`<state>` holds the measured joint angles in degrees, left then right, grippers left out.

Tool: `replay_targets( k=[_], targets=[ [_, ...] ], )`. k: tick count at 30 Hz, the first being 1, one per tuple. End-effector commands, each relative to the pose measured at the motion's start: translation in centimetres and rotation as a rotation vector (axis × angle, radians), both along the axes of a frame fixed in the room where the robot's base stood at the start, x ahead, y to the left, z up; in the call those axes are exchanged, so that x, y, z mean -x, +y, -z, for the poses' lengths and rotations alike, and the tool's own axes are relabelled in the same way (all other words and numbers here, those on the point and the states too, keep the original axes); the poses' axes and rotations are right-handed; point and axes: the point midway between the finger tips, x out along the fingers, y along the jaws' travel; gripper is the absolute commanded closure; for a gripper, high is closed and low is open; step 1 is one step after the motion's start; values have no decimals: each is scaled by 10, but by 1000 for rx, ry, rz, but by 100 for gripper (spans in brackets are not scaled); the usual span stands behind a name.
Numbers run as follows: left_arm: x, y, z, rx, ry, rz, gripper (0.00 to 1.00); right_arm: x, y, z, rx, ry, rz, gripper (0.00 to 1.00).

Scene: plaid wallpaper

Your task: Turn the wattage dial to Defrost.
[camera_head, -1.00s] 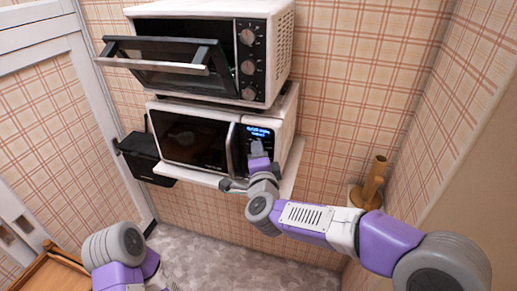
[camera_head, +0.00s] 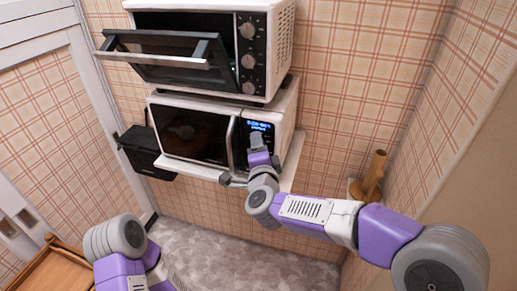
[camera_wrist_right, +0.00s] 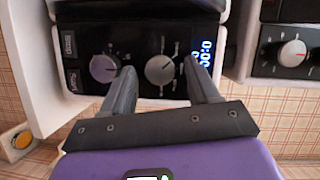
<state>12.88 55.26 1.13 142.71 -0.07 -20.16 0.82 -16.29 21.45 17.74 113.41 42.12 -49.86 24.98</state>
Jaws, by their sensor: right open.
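The white microwave (camera_head: 193,135) stands on a shelf, its dark door shut. Its black control panel has a lit blue display (camera_head: 259,126). In the right wrist view the panel appears turned on its side, with the display (camera_wrist_right: 206,52) at the right. The dial nearer the display (camera_wrist_right: 160,70) lies between the fingertips of my right gripper (camera_wrist_right: 160,72), which is open. I cannot tell whether the fingers touch it. A second dial (camera_wrist_right: 103,68) is just left of the left finger. The dial labels are too small to read. My left arm shows at the bottom left, its gripper out of view.
A toaster oven (camera_head: 270,50) with its door hanging partly open stands above the microwave. A black box (camera_head: 143,150) hangs left of it. A brown wooden object (camera_head: 372,175) stands at the right wall. A wooden piece (camera_head: 48,270) is at bottom left.

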Motion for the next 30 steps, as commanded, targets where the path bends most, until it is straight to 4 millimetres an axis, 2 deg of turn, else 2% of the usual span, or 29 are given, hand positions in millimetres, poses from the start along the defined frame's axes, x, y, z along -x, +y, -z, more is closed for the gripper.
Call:
replay_targets(
  k=[4, 12, 15, 20, 30],
  targets=[
    [0, 0, 0, 0, 0, 0, 57, 14, 0, -2, 0, -3, -2, 40],
    [0, 0, -1, 0, 0, 0, 57, 58, -3, -6, 1, -1, -3, 40],
    [0, 0, -2, 0, 0, 0, 57, 69, -4, -6, 1, -1, -1, 40],
    [0, 0, -2, 0, 0, 0, 57, 75, -5, -6, 0, -1, -1, 40],
    [0, 0, -2, 0, 0, 0, 57, 75, -5, -6, 0, 0, -1, 40]
  ],
)
